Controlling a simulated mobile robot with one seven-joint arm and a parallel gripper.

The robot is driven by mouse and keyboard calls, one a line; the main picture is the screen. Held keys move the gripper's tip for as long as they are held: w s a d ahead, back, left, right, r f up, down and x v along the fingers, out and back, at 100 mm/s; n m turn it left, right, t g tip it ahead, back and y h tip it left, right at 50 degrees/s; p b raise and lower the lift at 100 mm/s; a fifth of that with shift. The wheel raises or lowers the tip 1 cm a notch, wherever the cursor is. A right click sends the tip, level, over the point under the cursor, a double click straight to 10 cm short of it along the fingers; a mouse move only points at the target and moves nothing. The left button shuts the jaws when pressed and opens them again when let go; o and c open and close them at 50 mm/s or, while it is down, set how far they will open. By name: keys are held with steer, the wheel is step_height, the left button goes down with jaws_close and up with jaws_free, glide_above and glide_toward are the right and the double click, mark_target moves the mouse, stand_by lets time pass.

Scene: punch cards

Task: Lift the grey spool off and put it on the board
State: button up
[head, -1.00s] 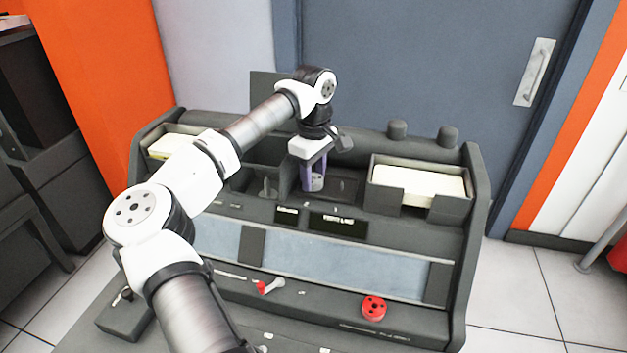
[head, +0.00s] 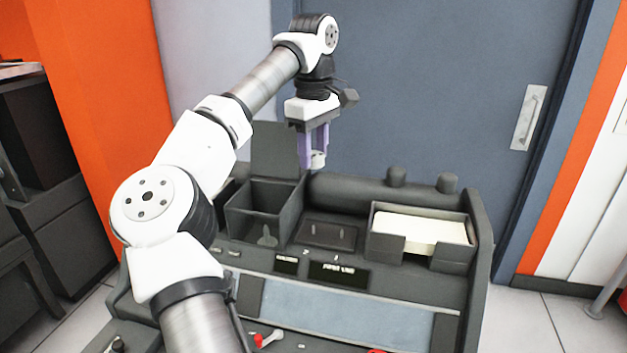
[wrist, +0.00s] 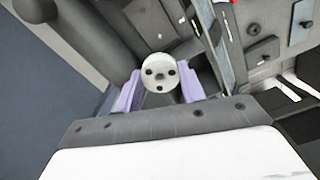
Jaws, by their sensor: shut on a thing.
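The grey spool (head: 318,160) is a pale short cylinder. In the wrist view the purple fingers (wrist: 152,90) stand on both sides of the spool. Below it is a dark plate (head: 328,234) with short upright pegs, no spool on it. I cannot tell for sure which surface is the board; a long blue-grey panel (head: 350,302) runs along the console front.
An open dark box (head: 265,205) stands left of the plate. A tray (head: 452,250) with pale cards (head: 420,229) stands right. Two knobs (head: 397,176) rise at the back. A red-ended lever (head: 268,339) and a red piece (head: 377,350) are at the front.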

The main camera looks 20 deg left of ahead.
step_height(320, 180, up, 7)
steer(key=p, duration=0.6)
stand_by(0.5)
steer(key=shift+f, duration=0.2)
